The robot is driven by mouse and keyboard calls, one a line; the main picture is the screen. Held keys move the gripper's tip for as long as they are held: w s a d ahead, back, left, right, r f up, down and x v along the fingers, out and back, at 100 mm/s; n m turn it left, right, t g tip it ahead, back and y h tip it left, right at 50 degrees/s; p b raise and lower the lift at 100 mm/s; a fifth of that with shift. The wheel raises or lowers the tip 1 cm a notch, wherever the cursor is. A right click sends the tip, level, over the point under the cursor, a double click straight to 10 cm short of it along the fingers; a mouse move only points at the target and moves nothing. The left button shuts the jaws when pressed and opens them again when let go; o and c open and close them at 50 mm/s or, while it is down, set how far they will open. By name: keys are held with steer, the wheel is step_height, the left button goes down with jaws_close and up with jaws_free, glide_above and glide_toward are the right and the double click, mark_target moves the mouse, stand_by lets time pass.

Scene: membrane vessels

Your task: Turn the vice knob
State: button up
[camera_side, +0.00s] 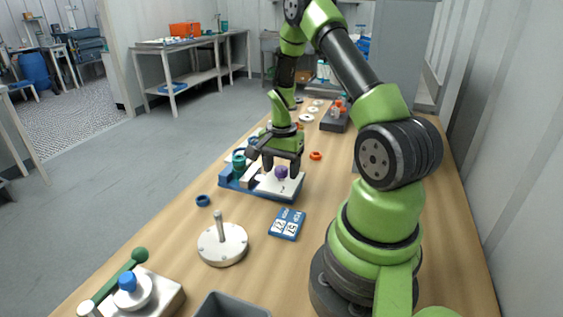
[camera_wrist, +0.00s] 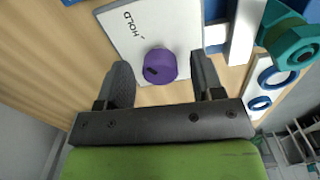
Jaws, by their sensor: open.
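My gripper (camera_side: 281,164) is open above the blue-based fixture (camera_side: 228,184) on the bench. Its two fingers (camera_wrist: 162,66) show in the wrist view on either side of a round purple piece (camera_wrist: 158,67) with a dark mark, with gaps on both sides. The purple piece also shows in the side view (camera_side: 281,172), over a white plate (camera_wrist: 180,30) lettered HOLD. A teal faceted knob (camera_wrist: 292,43) is at the right of the wrist view, outside the fingers; it also shows in the side view (camera_side: 239,162). I cannot tell which of these is the vice knob.
A blue ring (camera_side: 203,200), a blue numbered card (camera_side: 287,224) and a white disc with a post (camera_side: 222,245) lie nearer the camera. An orange ring (camera_side: 316,156) and a dark rack (camera_side: 335,121) are beyond. Bare wood lies around the card.

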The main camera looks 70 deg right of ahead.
mark_target(281, 168)
step_height(281, 168, up, 10)
stand_by(0.4)
stand_by(0.3)
steer(key=a+r+n+t, duration=0.3)
steer(key=a+r+n, duration=0.3)
steer(key=a+r, duration=0.55)
steer(key=s+a+r+n+t+y, duration=0.2)
steer(key=s+a+r+n+t, duration=0.2)
steer(key=s+a+n, duration=0.4)
steer(key=a+n, duration=0.1)
steer(key=a, duration=0.3)
steer(key=shift+a+r, duration=0.15)
steer(key=shift+r, duration=0.05)
